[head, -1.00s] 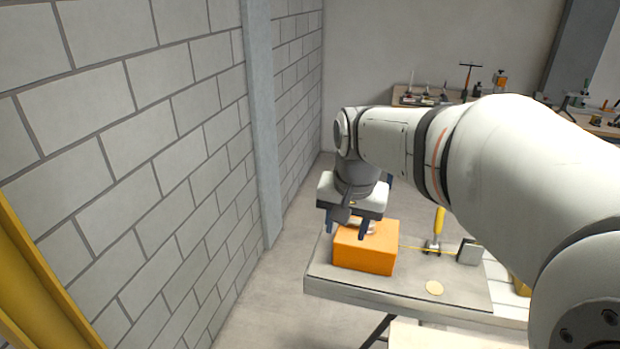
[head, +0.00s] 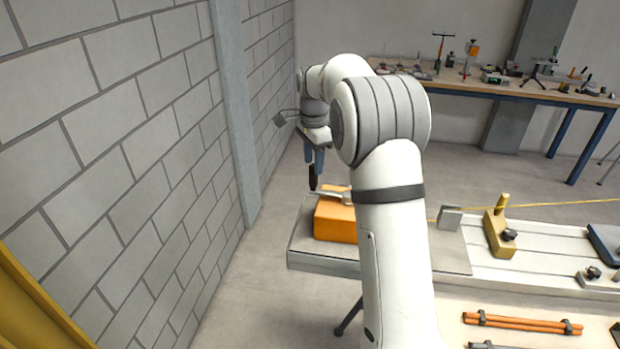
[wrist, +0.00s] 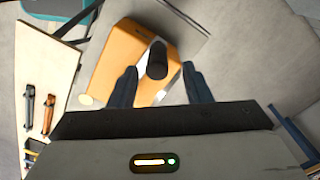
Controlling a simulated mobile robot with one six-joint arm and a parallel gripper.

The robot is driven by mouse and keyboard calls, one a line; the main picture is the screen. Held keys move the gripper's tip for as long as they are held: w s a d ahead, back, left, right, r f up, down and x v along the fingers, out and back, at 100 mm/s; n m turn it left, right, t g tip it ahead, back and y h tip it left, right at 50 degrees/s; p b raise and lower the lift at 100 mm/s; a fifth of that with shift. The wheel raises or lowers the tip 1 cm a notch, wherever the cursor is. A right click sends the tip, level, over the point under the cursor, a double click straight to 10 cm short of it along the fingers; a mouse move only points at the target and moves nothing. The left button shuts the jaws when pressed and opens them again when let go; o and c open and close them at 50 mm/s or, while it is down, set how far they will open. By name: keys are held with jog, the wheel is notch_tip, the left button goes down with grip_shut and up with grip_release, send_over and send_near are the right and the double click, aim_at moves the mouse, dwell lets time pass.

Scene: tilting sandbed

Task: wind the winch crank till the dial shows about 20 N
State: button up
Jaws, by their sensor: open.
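The winch is an orange box (head: 334,221) at the left end of the bench, with a silver crank arm (head: 331,195) on top. A black upright crank handle (head: 313,177) stands at the arm's outer end. My gripper (head: 314,158) is open and points down just above the handle. In the wrist view the black handle (wrist: 157,62) appears between the blue fingers of my gripper (wrist: 160,70), with a gap on each side. The orange box (wrist: 118,60) is behind it.
A yellow line (head: 560,204) runs right past a grey block (head: 450,218) and a yellow clamp post (head: 498,228). A block wall (head: 140,130) stands close on the left. A tool table (head: 500,88) is behind. My arm hides part of the bench.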

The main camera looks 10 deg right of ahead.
aim_at(313, 177)
notch_tip(313, 177, down, 6)
jog(key=shift+f+p, duration=0.1)
jog(key=shift+p, duration=0.25)
jog(key=shift+c, duration=0.2)
grip_shut()
dwell(0.3)
